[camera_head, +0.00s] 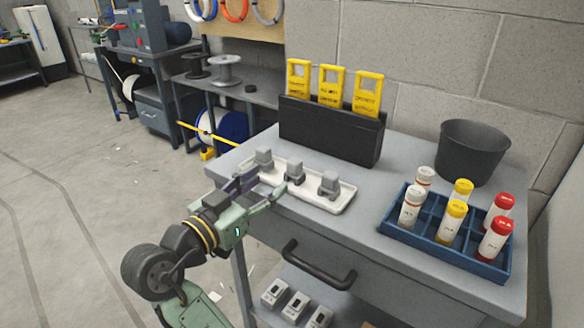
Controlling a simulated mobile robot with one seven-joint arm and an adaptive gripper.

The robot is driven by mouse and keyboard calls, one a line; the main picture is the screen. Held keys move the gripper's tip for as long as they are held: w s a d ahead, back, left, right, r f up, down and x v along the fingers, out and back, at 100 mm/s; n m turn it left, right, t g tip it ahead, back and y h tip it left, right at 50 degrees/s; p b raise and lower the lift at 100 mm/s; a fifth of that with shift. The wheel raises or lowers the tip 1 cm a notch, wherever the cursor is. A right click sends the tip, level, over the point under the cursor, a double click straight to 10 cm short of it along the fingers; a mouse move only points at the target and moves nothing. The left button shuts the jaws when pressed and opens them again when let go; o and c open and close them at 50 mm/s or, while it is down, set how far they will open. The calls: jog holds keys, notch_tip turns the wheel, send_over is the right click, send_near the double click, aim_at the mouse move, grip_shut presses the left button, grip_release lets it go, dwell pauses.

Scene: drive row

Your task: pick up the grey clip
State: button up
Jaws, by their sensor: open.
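Three small grey clip-like pieces stand in a row on a white tray (341,203) on the grey cart top. The left grey clip (264,157) is near the tray's far left end, the middle one (295,171) is at its centre, and the right one (328,184) is near its right end. I cannot tell which of them the task names. My gripper (266,184) is open and appears empty, with its fingers over the tray's front left edge. Its right fingertip is close to the middle clip; I cannot tell whether they touch.
A black holder (330,135) with three yellow tags stands behind the tray. A blue rack (447,246) of capped tubes and a dark bucket (470,153) are to the right. A drawer handle (318,267) juts from the cart's front. Cart top between tray and rack is clear.

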aim_at(291, 166)
jog(key=p+x, duration=0.2)
jog(key=x, duration=0.5)
jog(key=shift+d, duration=0.35)
jog(key=shift+w+d, duration=0.25)
jog(key=shift+w, duration=0.25)
jog(key=shift+c, duration=0.4)
grip_shut()
